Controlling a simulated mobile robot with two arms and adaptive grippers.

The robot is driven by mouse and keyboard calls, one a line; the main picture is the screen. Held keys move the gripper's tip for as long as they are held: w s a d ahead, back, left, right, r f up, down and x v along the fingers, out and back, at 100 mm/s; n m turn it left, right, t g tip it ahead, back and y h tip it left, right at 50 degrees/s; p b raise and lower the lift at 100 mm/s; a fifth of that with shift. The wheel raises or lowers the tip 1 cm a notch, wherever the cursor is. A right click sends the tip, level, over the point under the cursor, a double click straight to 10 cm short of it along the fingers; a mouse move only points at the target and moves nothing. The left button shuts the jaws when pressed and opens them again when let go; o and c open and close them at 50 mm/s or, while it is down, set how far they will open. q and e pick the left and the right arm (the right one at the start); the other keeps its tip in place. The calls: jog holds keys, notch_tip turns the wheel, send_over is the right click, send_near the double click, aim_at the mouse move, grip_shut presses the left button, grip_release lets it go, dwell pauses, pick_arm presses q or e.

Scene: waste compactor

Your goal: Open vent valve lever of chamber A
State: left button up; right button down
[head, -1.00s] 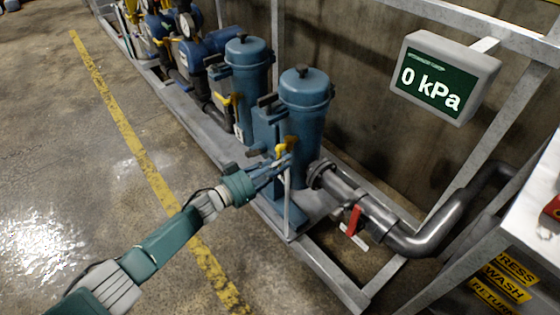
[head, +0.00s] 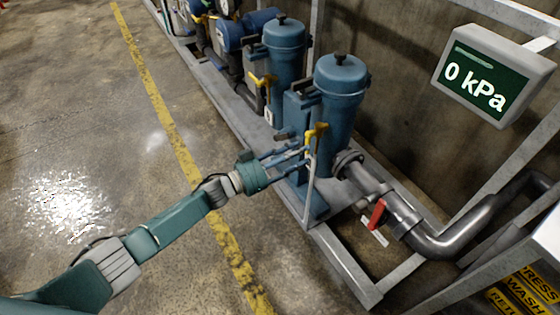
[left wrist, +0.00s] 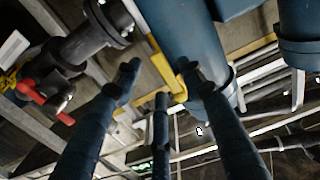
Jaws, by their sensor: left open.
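Two blue filter chambers stand on the skid, a near one (head: 338,100) and a far one (head: 284,60). No label tells which is A. The near one has a yellow lever (head: 312,138) at its front side; the far one has a similar yellow lever (head: 263,81). My left gripper (head: 302,156) is open, its fingers spread just in front of and below the near lever. In the left wrist view, this yellow lever (left wrist: 163,66) shows beyond the open fingers, its lower end between two fingertips. I cannot tell whether they touch. My right gripper is out of view.
A red-handled valve (head: 377,213) sits on the dark pipe (head: 440,240) to the right. A thin pale upright pipe (head: 310,190) is close by my fingers. A display (head: 490,75) reads 0 kPa. The floor left of the yellow line (head: 165,125) is clear.

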pick_arm(q)
jog(key=v, duration=0.8)
